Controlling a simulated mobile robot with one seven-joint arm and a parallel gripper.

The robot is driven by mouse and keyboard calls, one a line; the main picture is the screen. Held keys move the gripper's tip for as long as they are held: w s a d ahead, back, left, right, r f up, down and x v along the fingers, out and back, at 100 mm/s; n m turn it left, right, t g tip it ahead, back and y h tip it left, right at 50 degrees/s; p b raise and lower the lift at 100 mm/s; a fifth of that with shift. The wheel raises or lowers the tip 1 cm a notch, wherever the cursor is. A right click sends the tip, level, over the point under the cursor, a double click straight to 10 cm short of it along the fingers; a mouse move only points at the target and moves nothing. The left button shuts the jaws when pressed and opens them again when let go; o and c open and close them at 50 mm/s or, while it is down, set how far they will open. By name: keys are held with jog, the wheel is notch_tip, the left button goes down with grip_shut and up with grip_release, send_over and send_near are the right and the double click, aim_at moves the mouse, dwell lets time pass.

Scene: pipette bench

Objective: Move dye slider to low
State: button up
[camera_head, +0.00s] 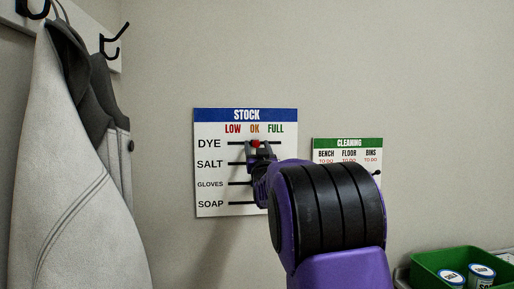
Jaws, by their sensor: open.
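The white stock board (209,126) with a blue header hangs on the wall. It has rows for dye, salt, gloves and soap under the columns low, OK and full. A red slider (255,143) shows on the dye row, under the OK column. My gripper (257,149) is open at the dye row, with its fingertips close around or just below the red slider. I cannot tell whether they touch it. My purple and black arm hides the right part of the lower rows, and any sliders there are out of sight.
A cleaning board (348,143) with a green header hangs to the right, partly behind my arm. Coats (75,150) hang from hooks at the left. A green bin (430,262) with white tubs stands at the lower right. The wall above the boards is clear.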

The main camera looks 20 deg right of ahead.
grip_shut()
dwell(1.3)
